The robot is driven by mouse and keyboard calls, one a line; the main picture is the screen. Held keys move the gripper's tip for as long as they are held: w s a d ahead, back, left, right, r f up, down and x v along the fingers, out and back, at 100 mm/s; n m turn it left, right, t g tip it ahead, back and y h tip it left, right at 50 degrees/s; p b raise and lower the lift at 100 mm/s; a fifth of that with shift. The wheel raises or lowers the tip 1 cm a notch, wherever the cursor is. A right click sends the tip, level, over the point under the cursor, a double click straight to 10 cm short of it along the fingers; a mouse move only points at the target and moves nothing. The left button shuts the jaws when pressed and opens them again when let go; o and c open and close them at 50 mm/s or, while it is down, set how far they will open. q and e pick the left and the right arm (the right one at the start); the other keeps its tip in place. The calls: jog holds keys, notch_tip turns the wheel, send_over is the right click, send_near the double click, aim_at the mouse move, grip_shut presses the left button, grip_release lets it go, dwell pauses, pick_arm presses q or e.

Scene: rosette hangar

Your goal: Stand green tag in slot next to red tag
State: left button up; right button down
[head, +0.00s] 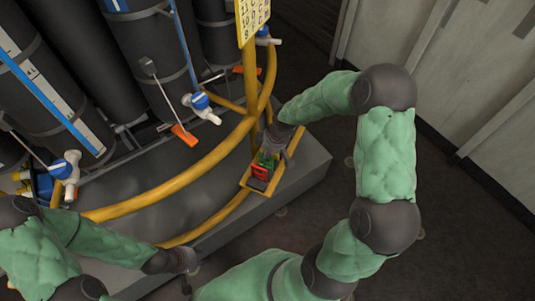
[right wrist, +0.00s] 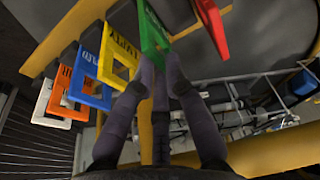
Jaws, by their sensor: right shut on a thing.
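The green tag (right wrist: 152,32) is a flat frame with lettering, held at the fingertips of my right gripper (right wrist: 160,72). In the head view the red tag (head: 264,173) shows in the small yellow holder (head: 288,185), below my right gripper (head: 275,149).
Yellow (right wrist: 119,52), blue (right wrist: 88,76), orange (right wrist: 66,94) and white (right wrist: 45,106) tags stand in a row left of the green one. Yellow pipe (head: 215,155) and dark cylinders (head: 150,60) with valves crowd the left. Floor right of the grey plinth (head: 312,160) is clear.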

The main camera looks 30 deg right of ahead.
jog(key=shift+r, duration=0.15)
jog(key=c, duration=1.3)
grip_release()
jog(key=shift+f, duration=0.2)
jog(key=shift+r, duration=0.1)
jog(key=shift+p+v, duration=2.2)
jog(key=shift+v, duration=3.9)
